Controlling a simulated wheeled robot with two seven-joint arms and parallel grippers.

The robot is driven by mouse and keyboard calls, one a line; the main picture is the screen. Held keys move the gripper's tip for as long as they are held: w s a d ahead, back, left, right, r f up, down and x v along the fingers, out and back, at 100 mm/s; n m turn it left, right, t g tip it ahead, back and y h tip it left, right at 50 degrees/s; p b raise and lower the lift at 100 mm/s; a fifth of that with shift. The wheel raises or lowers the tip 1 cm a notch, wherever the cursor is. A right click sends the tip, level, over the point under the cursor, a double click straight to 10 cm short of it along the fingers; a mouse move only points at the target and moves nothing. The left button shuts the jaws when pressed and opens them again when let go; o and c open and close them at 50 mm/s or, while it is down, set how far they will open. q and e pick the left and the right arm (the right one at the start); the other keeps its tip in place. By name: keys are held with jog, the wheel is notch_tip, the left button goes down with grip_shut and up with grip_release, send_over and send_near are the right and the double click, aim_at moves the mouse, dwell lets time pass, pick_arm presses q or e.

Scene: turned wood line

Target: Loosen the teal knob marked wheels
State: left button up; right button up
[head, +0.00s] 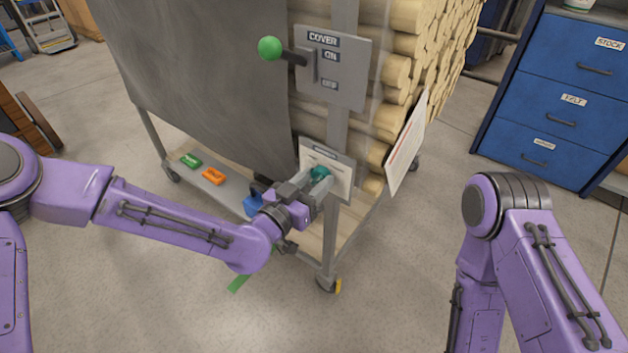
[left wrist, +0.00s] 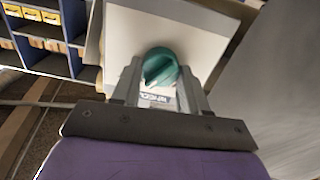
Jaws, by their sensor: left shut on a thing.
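The teal knob (head: 320,173) sits on a pale plate (head: 340,176) fixed to the front post of a wheeled rack of turned wood. My left gripper (head: 312,185) is at the knob, its fingers shut on it. In the left wrist view the knob (left wrist: 160,68) shows between the two fingertips (left wrist: 160,80), with a ridge across its face. A label below it is partly hidden by the gripper and I cannot read it fully. My right gripper is out of view; only my right arm shows in the head view.
Above the knob is a grey COVER plate (head: 345,75) with a green-balled lever (head: 271,48) at ON. A white sheet (head: 405,145) sticks out at right. Green (head: 191,160), orange (head: 213,176) and blue (head: 254,205) items are on the rack's low shelf. Blue drawers (head: 560,100) stand right.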

pick_arm(q)
jog(key=n, duration=0.4)
jog(key=shift+n, duration=0.3)
jog(key=n, duration=0.3)
jog(key=shift+a+f+n+p, duration=0.1)
jog(key=shift+n+p, duration=0.25)
jog(key=shift+n, duration=0.05)
jog(key=n, duration=0.3)
jog(key=shift+w, duration=0.1)
jog(key=shift+n, duration=2.2)
jog(key=o, duration=1.1)
jog(key=shift+c, duration=0.2)
jog(key=shift+a, duration=0.1)
